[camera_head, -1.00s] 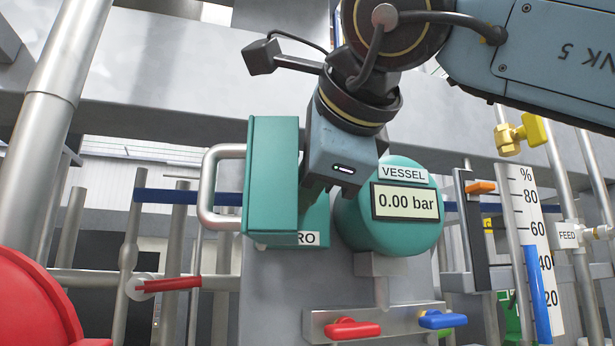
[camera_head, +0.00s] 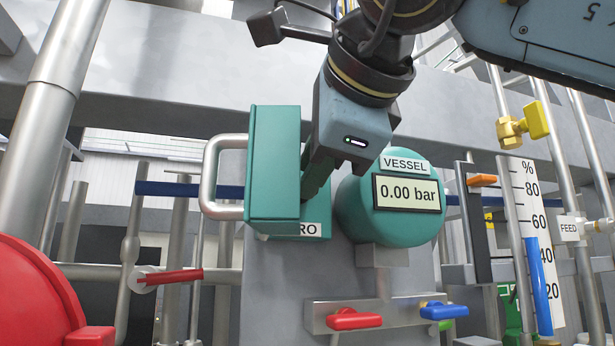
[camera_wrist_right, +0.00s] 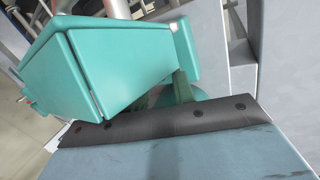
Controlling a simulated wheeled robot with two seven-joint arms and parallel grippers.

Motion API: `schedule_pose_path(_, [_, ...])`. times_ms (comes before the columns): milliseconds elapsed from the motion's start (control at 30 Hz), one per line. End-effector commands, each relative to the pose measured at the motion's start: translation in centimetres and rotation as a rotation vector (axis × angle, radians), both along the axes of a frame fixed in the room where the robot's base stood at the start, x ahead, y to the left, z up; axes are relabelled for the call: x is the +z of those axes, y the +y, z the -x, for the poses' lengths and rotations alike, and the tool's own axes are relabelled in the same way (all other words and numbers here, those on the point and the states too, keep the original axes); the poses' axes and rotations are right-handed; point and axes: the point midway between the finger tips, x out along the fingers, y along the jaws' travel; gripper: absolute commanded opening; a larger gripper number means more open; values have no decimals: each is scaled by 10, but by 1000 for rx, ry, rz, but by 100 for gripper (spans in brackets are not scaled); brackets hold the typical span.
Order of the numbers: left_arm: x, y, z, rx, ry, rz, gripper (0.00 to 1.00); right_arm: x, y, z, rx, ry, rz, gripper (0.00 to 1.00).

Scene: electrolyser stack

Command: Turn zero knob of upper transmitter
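The upper transmitter is a round teal housing (camera_head: 352,218) labelled VESSEL, with a display (camera_head: 407,194) reading 0.00 bar. Left of it is a teal box with a raised cover (camera_head: 274,165) and a partly hidden label ending in "RO" (camera_head: 309,229). My right gripper (camera_head: 312,190) points down between cover and housing, its fingers partly behind the cover's right edge. The teal cover also fills the left of the right wrist view (camera_wrist_right: 95,70). No zero knob can be made out; cover and gripper block that area. The finger opening and any contact are unclear. My left gripper is out of view.
A metal handle (camera_head: 209,180) curves beside the cover's left side. Below the housing are a red lever (camera_head: 345,318) and a blue lever (camera_head: 443,312). A level scale (camera_head: 530,230) stands right. A large red round part (camera_head: 35,300) fills the lower left.

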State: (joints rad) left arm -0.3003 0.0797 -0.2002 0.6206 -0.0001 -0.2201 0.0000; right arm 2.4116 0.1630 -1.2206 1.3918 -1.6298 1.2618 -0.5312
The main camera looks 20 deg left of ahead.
Motion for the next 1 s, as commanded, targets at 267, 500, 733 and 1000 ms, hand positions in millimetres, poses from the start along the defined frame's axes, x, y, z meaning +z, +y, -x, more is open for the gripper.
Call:
schedule_pose_path(267, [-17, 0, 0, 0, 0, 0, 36, 22, -36, 47, 1, -4, -2, 25])
schedule_pose_path(500, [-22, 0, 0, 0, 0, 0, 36, 39, -59, 76, 0, -2, 0, 25])
schedule_pose_path(733, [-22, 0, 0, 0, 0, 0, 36, 43, -66, 85, 2, 0, 2, 25])
schedule_pose_path(1000, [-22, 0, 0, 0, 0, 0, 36, 43, -66, 85, 1, 0, 2, 25])
